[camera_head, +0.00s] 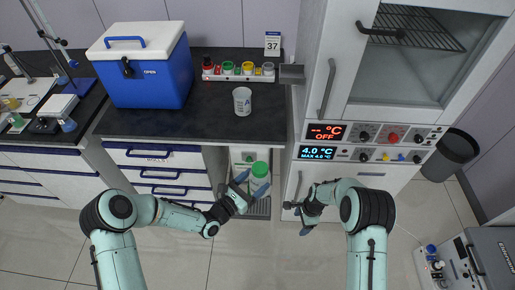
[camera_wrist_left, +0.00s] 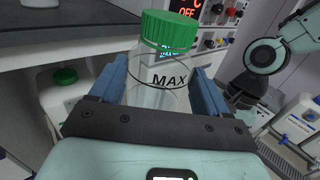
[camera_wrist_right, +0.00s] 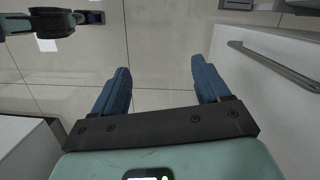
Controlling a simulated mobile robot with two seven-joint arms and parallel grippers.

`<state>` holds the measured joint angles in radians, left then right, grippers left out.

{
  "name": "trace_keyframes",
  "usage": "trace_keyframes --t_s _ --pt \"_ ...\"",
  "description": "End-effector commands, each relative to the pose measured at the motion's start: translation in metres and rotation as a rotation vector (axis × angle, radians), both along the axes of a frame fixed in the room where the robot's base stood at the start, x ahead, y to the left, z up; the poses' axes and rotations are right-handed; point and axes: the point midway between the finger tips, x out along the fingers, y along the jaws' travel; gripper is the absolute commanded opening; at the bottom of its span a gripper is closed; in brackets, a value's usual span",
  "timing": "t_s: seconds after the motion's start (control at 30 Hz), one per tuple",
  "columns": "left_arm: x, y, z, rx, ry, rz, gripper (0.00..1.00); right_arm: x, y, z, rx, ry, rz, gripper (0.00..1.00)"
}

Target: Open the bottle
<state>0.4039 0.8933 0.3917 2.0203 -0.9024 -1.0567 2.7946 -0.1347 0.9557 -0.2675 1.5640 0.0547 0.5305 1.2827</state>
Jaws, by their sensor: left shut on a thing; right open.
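A clear bottle with a green screw cap (camera_wrist_left: 168,32) and a black MAX mark stands between the blue fingers of my left gripper (camera_wrist_left: 165,85), which is shut on its body. The cap sits on the bottle above the fingers. In the head view the bottle (camera_head: 259,183) is in front of the bench niche, with my left gripper (camera_head: 247,191) around it. My right gripper (camera_head: 293,215) is open and empty, to the right of the bottle. In the right wrist view its fingers (camera_wrist_right: 160,85) are spread over bare floor.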

Motion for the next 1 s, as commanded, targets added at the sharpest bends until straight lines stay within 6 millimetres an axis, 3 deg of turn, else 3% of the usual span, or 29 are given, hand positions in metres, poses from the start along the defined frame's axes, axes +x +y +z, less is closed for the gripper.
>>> trace_keyframes --t_s 0.03,0.2,0.33,0.5,0.67,0.8,1.0 --pt "0.0 0.0 0.002 -0.002 -0.004 0.0 0.0 0.022 0.006 0.019 -0.01 -0.008 -0.062 0.75" --pt "0.0 0.0 0.002 -0.002 -0.004 0.0 0.0 0.074 0.028 0.083 -0.033 -0.005 -0.293 0.75" --pt "0.0 0.0 0.002 -0.002 -0.004 0.0 0.0 0.101 0.049 0.138 -0.041 -0.007 -0.459 0.75" --pt "0.0 0.0 0.002 -0.002 -0.004 0.0 0.0 0.121 0.079 0.215 -0.042 -0.012 -0.667 0.75" --pt "0.0 0.0 0.002 -0.002 -0.004 0.0 0.0 0.124 0.106 0.285 -0.034 -0.016 -0.845 0.75" --pt "0.0 0.0 0.002 -0.002 -0.004 0.0 0.0 0.1 0.145 0.311 -0.106 0.021 -0.912 0.75" --pt "0.0 0.0 0.001 -0.002 -0.004 0.0 0.0 0.08 0.169 0.332 -0.16 0.036 -0.973 0.75"
